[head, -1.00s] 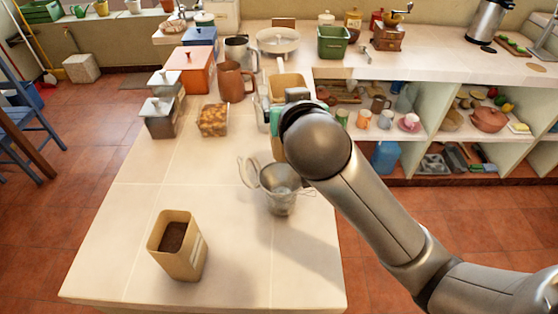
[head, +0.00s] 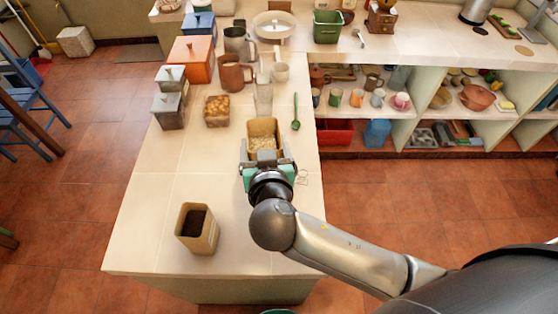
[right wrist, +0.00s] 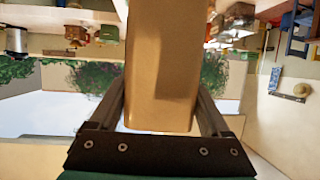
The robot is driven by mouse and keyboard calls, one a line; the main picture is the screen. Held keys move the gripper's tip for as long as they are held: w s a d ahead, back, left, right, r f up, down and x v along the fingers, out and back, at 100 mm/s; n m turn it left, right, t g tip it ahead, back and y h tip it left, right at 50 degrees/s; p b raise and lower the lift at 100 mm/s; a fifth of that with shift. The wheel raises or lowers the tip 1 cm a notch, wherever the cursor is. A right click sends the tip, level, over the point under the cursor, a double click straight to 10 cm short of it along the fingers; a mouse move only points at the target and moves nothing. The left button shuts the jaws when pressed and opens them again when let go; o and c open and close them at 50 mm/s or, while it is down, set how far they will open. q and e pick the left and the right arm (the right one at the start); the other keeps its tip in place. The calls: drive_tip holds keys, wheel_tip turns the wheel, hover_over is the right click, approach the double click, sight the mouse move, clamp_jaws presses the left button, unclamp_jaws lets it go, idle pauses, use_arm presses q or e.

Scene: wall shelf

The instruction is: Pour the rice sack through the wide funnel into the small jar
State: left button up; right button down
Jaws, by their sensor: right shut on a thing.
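My right gripper (head: 267,162) is shut on the rice sack (head: 262,128), an open-topped tan box-like sack with pale grains inside. The sack looks roughly upright, its mouth facing up. In the right wrist view its tan side (right wrist: 160,70) fills the space between the two fingers. The small jar and the wide funnel are hidden in the head view behind my right gripper and wrist; only a thin wire loop (head: 301,177) shows beside them. My left gripper is not in view.
A second tan box (head: 197,228) with dark contents stands near the counter's front. A clear glass (head: 264,97), a green spoon (head: 296,112), a brown mug (head: 231,78) and a patterned box (head: 217,111) stand or lie further back. The counter's left middle is clear.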

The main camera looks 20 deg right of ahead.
drive_tip(key=shift+s+a, duration=0.1)
drive_tip(key=shift+s, duration=0.1)
drive_tip(key=shift+f, duration=0.1)
drive_tip(key=shift+f+m+g+y+p, duration=0.45)
drive_tip(key=shift+f+g, duration=0.25)
drive_tip(key=shift+f, duration=0.25)
drive_tip(key=shift+a+f+g+y, duration=0.15)
drive_tip(key=shift+g+y, duration=0.1)
drive_tip(key=shift+g, duration=0.15)
drive_tip(key=shift+f+m+g+y+p, duration=0.3)
drive_tip(key=shift+f+m+p, duration=0.05)
drive_tip(key=shift+w+d+f+m+g+y, duration=0.1)
drive_tip(key=shift+f+m+g+y, duration=0.3)
drive_tip(key=shift+f+g+y, duration=0.65)
drive_tip(key=shift+d+f+m+g+y, duration=0.1)
drive_tip(key=shift+f+m+g+y, duration=0.45)
drive_tip(key=shift+f, duration=1)
drive_tip(key=shift+d+f+g+y, duration=0.1)
drive_tip(key=shift+f+g+y, duration=0.25)
drive_tip(key=shift+g, duration=0.35)
